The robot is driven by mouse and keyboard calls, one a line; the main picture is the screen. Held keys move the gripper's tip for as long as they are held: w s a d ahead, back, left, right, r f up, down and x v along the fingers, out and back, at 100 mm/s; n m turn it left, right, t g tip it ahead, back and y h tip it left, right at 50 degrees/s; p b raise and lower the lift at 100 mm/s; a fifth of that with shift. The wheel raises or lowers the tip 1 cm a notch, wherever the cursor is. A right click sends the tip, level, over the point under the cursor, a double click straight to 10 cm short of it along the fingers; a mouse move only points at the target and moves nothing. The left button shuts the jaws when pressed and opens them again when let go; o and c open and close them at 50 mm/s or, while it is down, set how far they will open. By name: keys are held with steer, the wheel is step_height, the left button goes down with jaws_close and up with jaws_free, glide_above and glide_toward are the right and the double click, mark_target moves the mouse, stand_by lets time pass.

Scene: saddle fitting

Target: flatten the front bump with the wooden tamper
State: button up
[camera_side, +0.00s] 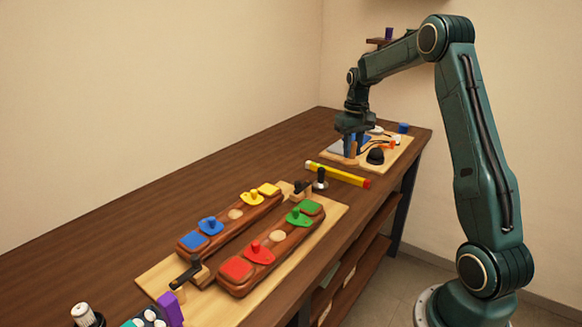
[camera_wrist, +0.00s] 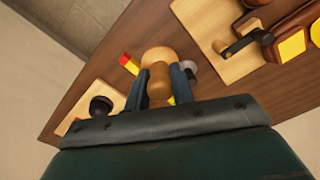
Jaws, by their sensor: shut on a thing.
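My gripper (camera_side: 352,138) is at the far right end of the bench, above a light board. It is shut on the wooden tamper (camera_side: 350,151), which points down. In the wrist view the tamper (camera_wrist: 158,57) shows between the two dark fingers of my gripper (camera_wrist: 160,75), its rounded wooden head beyond them. The front bump (camera_side: 276,241) is a pale round mound on the nearer brown block, between the red and green saddles. My gripper is well away from it. Whether the tamper touches the board cannot be told.
A second brown block (camera_side: 220,236) with blue and yellow saddles and its own pale bump (camera_side: 236,214) lies behind. Dark-handled clamps (camera_side: 188,272) stand at the base board's ends. A black knob (camera_side: 375,156) stands near my gripper.

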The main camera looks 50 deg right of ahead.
step_height(320, 180, up, 5)
steer(key=shift+r, duration=0.1)
steer(key=w+a+n, duration=0.2)
steer(key=a+n, duration=0.4)
steer(key=a, duration=2.7)
steer(key=shift+w+d+f, duration=0.15)
steer(key=shift+f, duration=1.15)
steer(key=shift+w+d+f, duration=0.1)
steer(key=shift+f, duration=1.15)
steer(key=shift+f, duration=0.2)
steer(key=shift+f, duration=1.7)
